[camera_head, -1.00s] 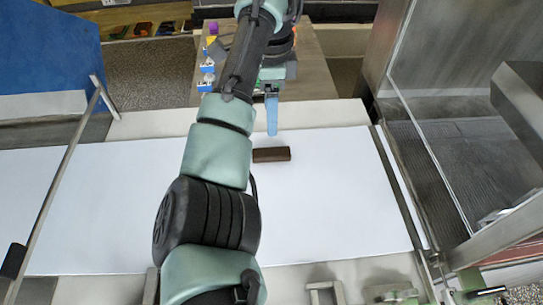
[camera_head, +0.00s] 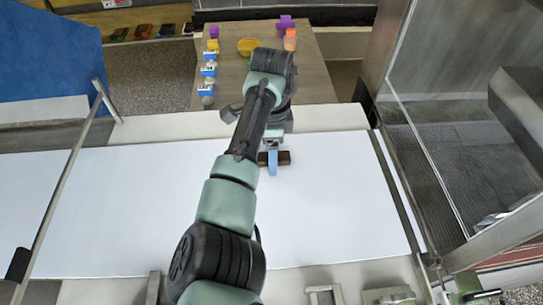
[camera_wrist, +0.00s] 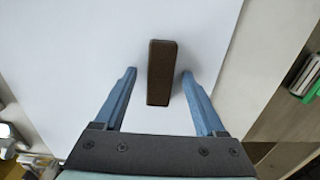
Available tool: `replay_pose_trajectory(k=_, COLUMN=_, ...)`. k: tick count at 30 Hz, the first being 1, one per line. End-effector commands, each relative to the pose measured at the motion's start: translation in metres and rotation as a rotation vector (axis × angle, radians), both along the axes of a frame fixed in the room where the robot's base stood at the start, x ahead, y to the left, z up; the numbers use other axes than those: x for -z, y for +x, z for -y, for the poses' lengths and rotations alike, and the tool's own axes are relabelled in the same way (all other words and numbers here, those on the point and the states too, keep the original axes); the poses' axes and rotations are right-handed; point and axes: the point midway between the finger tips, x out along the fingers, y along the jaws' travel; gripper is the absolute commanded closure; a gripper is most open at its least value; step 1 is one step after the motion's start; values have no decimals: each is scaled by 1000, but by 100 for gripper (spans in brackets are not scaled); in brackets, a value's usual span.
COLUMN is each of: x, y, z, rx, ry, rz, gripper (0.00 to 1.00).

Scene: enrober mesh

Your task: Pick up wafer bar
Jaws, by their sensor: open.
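The wafer bar (camera_head: 284,158) is a dark brown block lying on the white belt (camera_head: 330,205), near its far edge. In the wrist view the wafer bar (camera_wrist: 161,72) lies lengthwise between the two blue fingers, with a gap on each side. My gripper (camera_head: 272,165) is open over the bar, and one blue finger hides part of it in the head view. In the wrist view my gripper (camera_wrist: 157,74) has its fingertips on either side of the bar's middle. I cannot tell how far above the belt the fingertips are.
A wooden table (camera_head: 310,75) behind the belt holds several small coloured items and a yellow bowl (camera_head: 248,46). A metal rail (camera_head: 62,190) runs along the left, and a metal-framed machine (camera_head: 450,110) stands at the right. The belt around the bar is clear.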

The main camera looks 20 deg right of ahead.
Motion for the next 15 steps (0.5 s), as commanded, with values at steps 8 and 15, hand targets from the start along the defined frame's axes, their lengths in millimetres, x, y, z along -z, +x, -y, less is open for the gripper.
replay_pose_trajectory(k=8, x=0, y=0, z=0, rx=0, ry=0, rz=0, gripper=58)
replay_pose_trajectory(k=15, x=-1, y=0, z=0, rx=0, ry=-1, rz=1, gripper=95)
